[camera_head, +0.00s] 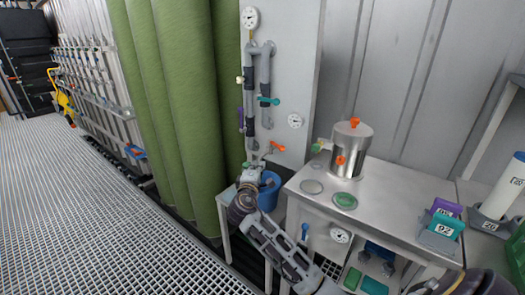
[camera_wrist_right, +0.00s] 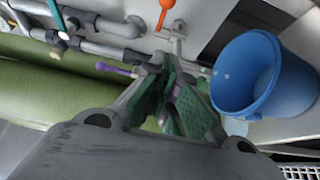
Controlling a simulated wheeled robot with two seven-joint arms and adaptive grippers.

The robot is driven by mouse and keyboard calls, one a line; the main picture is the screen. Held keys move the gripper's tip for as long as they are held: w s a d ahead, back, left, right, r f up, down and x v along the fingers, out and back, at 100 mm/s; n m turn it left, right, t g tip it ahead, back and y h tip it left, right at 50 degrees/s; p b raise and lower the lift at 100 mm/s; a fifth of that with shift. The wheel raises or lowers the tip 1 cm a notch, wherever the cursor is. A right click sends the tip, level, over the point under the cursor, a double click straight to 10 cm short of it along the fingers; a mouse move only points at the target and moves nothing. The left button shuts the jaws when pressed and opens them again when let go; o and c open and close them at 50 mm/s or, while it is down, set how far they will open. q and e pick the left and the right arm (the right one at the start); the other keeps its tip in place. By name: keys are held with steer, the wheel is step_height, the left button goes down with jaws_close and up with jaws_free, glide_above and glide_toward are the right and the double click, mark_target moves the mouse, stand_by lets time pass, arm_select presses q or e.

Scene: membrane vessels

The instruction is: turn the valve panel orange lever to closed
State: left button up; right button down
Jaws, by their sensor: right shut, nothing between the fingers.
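The valve panel's orange lever (camera_head: 277,146) sits low on the grey pipework of the panel (camera_head: 295,75). In the right wrist view the orange lever (camera_wrist_right: 166,5) is at the top edge, partly cut off, above a grey fitting. My right gripper (camera_head: 250,174) is just below the lever in the head view, in front of the lower pipes. In the right wrist view the right gripper (camera_wrist_right: 178,95) has its green-padded fingers together, with nothing held. It appears apart from the orange lever. My left gripper is not in view.
A teal lever (camera_head: 268,100) and a purple lever (camera_head: 241,118) are higher on the pipes. A blue bucket (camera_head: 269,188) is close beside my right gripper. A steel table (camera_head: 390,195) carries a metal vessel (camera_head: 349,150).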

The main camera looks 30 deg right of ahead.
mark_target(276, 145)
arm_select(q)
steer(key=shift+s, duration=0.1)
arm_select(e)
steer(key=shift+a+r, duration=0.15)
steer(key=shift+r, duration=0.3)
steer(key=shift+w+f, duration=0.1)
arm_select(q)
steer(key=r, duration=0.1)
steer(key=b, duration=0.1)
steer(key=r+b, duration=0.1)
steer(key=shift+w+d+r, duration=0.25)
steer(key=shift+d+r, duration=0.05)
arm_select(e)
steer(key=w+d, duration=0.2)
steer(key=d, duration=0.1)
steer(key=w+d, duration=0.3)
steer(key=d, duration=0.1)
steer(key=w+d, duration=0.2)
steer(key=d, duration=0.1)
steer(key=shift+w+d, duration=0.3)
steer(key=shift+w, duration=0.05)
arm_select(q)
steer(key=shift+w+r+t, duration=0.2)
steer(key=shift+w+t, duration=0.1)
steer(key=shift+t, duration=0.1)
arm_select(e)
steer(key=shift+d, duration=0.15)
